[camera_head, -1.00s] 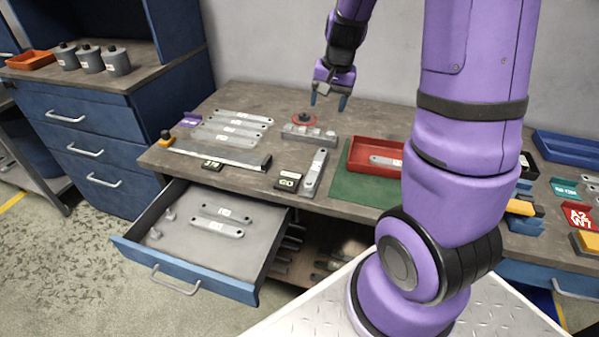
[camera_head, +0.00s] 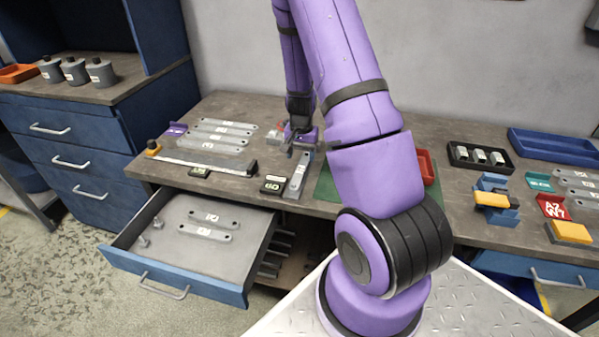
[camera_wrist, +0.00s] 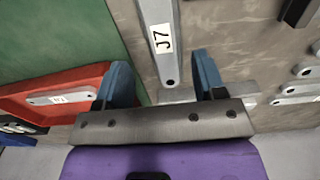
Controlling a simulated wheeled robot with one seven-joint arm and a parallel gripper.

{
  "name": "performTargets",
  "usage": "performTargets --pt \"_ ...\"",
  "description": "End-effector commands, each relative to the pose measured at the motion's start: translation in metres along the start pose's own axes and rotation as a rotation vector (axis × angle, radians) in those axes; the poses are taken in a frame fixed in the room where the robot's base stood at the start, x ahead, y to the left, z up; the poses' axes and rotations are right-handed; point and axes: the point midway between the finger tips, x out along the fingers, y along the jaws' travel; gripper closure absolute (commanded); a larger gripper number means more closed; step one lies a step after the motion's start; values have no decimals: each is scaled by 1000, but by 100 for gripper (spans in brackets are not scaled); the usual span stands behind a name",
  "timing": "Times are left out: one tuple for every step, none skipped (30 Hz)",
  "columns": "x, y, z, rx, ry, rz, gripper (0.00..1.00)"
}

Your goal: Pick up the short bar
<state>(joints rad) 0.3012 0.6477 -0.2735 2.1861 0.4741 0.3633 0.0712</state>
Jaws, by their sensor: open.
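A flat grey bar labelled J7 (camera_wrist: 163,35) lies on the workbench beside the green mat; it also shows in the head view (camera_head: 299,176). My gripper (camera_wrist: 162,66) is open, its blue fingers on either side of this bar's end and apart from it; height above it is unclear. In the head view my gripper (camera_head: 297,142) is over the bar's far end. Another bar (camera_wrist: 60,98) lies in the red tray (camera_wrist: 90,76). Two bars (camera_head: 208,232) lie in the open drawer, and several longer ones (camera_head: 218,138) lie on the bench's left. No label names the short bar.
A grey block (camera_wrist: 240,88) stands at the bar's end, close under the gripper. The green mat (camera_wrist: 60,30) is beside the bar. The blue drawer (camera_head: 205,285) stands open in front. Black signs (camera_head: 272,185) and coloured holders (camera_head: 492,200) stand on the bench.

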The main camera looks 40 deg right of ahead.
Motion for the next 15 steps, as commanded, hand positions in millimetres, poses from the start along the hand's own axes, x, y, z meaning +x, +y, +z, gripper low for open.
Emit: performTargets --pt "4 0 0 1 -2 0 36" --pt "6 0 0 1 -2 0 36" --pt "8 0 0 1 -1 0 36" --pt "9 0 0 1 -1 0 36" --pt "10 0 0 0 -1 0 36" --pt "13 -1 0 0 -1 0 36" --pt "16 -1 -1 0 -1 0 36" --pt "20 -1 -1 0 -2 0 36" --pt "26 -1 -1 0 -3 1 36" --pt "30 -2 -2 1 -2 1 36" --pt "34 -2 -2 1 -2 0 36" --pt "40 -3 -3 1 -3 1 36" --pt "43 -3 -3 0 -3 1 36" --pt "47 -2 -3 0 -2 1 36" --pt "51 -2 -3 0 -2 1 36"
